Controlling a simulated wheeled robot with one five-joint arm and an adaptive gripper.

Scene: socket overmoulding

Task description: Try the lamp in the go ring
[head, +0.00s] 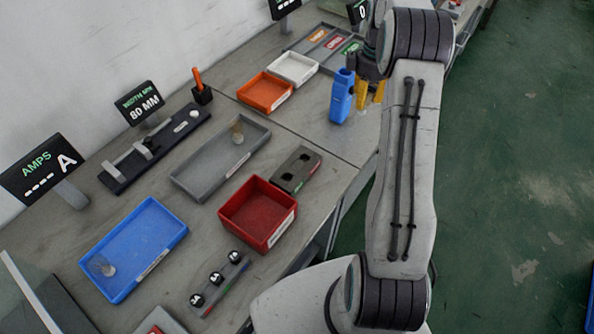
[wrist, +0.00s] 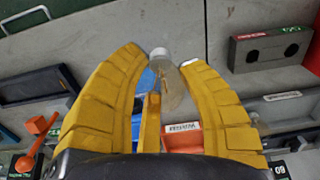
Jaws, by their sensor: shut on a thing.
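My gripper (wrist: 163,62) shows yellow fingers closed around a small clear lamp (wrist: 172,88) with a whitish end, held between the fingertips in the wrist view. In the head view my gripper (head: 369,98) is at the upper right, over the bench beside a blue stand (head: 341,98); the lamp is hidden there. The grey gauge block (head: 296,170) with two dark holes and small green and red marks lies on the bench, below and left of my gripper. The block also shows at the upper right of the wrist view (wrist: 258,48), apart from the lamp.
A grey tray (head: 188,181) and a blue tray (head: 135,232) each hold a clear lamp. A red bin (head: 250,226) stands close to the gauge block. Orange (head: 265,93) and white (head: 293,68) trays lie farther back. Bare bench shows between the blue stand and the block.

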